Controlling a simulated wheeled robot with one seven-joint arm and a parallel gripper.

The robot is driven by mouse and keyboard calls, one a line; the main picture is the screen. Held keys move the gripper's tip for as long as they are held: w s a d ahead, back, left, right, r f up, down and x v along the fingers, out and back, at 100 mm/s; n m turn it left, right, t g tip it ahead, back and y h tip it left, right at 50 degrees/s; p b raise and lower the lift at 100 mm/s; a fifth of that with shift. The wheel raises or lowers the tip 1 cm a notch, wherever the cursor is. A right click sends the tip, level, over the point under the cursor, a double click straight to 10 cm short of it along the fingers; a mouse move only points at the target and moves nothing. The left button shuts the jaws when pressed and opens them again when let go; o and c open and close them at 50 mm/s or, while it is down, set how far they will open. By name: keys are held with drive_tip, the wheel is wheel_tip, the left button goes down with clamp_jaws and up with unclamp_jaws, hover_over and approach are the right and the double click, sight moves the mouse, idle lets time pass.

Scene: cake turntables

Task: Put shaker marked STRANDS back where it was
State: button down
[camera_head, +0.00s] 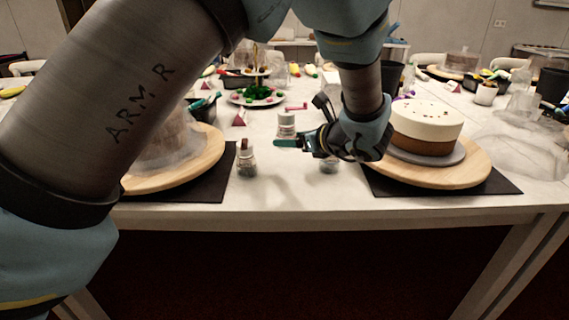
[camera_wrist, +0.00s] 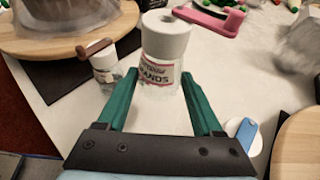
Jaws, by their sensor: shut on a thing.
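The shaker marked STRANDS (camera_wrist: 160,62) has a white cap, a clear body and a label of which "ANDS" reads clearly. It stands upright between the green fingers of my gripper (camera_wrist: 158,88), which is shut on it. In the head view the shaker (camera_head: 286,125) shows just beyond the fingertips of my gripper (camera_head: 290,142), over the table between the two cake turntables. I cannot tell whether its base touches the table.
A small jar with a brown top (camera_head: 246,158) stands left of my gripper. Another jar (camera_head: 328,167) is partly hidden below my wrist. A pink tool (camera_wrist: 212,18) lies beyond the shaker. The right turntable (camera_head: 455,175) bears a cake; the left turntable (camera_head: 205,160) is partly hidden by my arm.

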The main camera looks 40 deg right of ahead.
sight(291, 174)
drive_tip(key=shift+f, duration=3.6)
drive_tip(key=shift+f, duration=0.1)
drive_tip(key=shift+c, duration=0.2)
unclamp_jaws()
drive_tip(key=v, duration=1.2)
drive_tip(key=shift+b, duration=0.3)
drive_tip(key=shift+s, duration=0.1)
